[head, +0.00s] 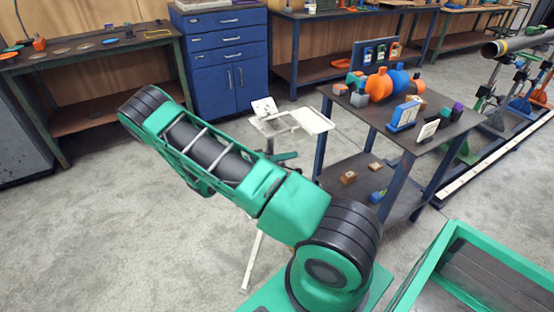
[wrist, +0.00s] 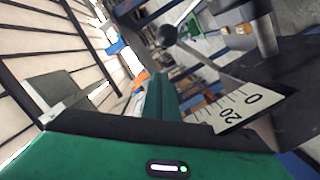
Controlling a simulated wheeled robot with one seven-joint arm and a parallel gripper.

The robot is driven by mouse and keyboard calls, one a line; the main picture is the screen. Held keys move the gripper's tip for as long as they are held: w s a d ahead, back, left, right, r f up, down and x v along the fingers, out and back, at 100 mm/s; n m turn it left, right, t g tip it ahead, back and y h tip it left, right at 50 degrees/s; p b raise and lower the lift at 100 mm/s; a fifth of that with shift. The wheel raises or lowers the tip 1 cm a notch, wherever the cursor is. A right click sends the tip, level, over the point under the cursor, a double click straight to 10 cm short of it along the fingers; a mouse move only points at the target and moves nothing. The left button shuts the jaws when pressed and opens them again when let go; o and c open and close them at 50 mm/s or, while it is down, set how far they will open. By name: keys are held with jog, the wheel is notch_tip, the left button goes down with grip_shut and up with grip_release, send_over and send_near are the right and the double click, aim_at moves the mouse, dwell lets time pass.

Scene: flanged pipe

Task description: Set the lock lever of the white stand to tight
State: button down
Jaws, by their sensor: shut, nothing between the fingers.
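In the wrist view, a thin lever with a dark ball knob (wrist: 167,36) slants down toward a white scale plate (wrist: 236,107) marked 0 and 20. Whether these belong to the white stand, and how the lever is set, I cannot tell. In the head view, a white-topped stand (head: 312,120) with a pale leg is partly hidden behind my arm. My gripper (wrist: 160,96) shows as green and dark parts low in the wrist view; it is shut and empty. The lever seems beyond it to the right, with no contact visible. The gripper is not clear in the head view.
A dark table (head: 436,136) with orange and blue parts stands right of the white-topped stand. Several pipe stands carry a long pipe (head: 520,42) at the far right. A green-edged bin (head: 412,268) is at front right. Bare floor lies at the left.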

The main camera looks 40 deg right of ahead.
jog(key=s+f, duration=0.1)
jog(key=s+a+f, duration=0.1)
jog(key=shift+s+f, duration=0.25)
jog(key=shift+s, duration=0.15)
jog(key=shift+a, duration=0.1)
